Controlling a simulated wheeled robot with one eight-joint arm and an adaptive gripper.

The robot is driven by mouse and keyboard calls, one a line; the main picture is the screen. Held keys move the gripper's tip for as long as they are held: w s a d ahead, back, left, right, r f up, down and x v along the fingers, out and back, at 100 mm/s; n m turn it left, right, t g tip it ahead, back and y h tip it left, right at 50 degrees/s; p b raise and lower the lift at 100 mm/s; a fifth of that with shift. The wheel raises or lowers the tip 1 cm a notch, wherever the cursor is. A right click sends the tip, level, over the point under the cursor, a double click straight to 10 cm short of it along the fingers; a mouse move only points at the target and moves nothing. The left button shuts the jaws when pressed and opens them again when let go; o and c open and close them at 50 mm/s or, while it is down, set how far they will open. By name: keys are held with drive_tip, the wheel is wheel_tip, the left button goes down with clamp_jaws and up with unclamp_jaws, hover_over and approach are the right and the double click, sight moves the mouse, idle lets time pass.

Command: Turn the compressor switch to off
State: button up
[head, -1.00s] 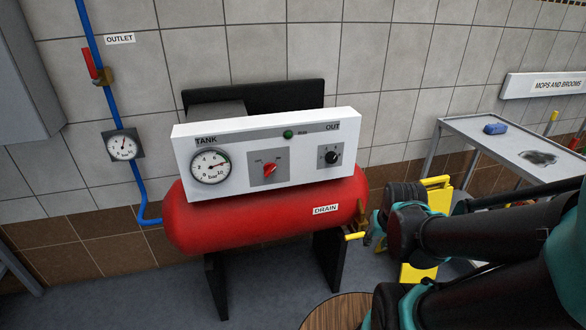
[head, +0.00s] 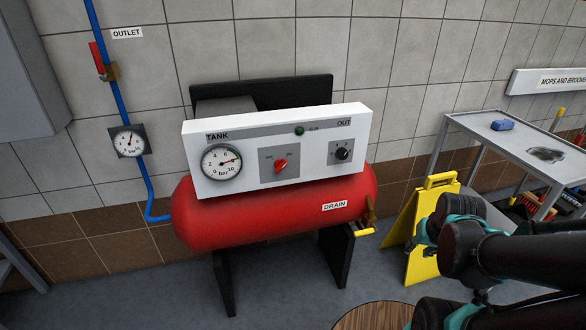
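The compressor is a red tank (head: 275,212) on dark legs with a white control panel (head: 350,115) on top. The red rotary switch (head: 281,166) sits on a grey plate in the panel's middle, its pointer tilted towards the upper right. The small labels beside it are too blurred to read. A black knob (head: 342,154) under OUT is to its right, and a green lamp (head: 299,131) is above. The TANK gauge (head: 221,161) is to its left. My arm is at the lower right, apart from the panel. My gripper's fingers cannot be made out.
A yellow drain handle (head: 363,232) sticks out at the tank's right end. A yellow floor sign (head: 403,243), a grey cart (head: 470,125) and a round wooden top (head: 378,317) stand on the right. A blue pipe (head: 121,95) with a red-handled valve (head: 98,58) runs down the left wall.

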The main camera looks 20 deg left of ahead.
drive_tip(key=w+a+r+t+y, duration=0.2)
drive_tip(key=w+a, duration=0.3)
drive_tip(key=a, duration=0.3)
drive_tip(key=t+y, duration=0.3)
drive_tip(key=y, duration=0.6)
approach(283, 167)
drive_tip(key=x, duration=0.8)
drive_tip(key=shift+w+a, duration=0.15)
drive_tip(key=shift+a, duration=0.1)
clamp_jaws()
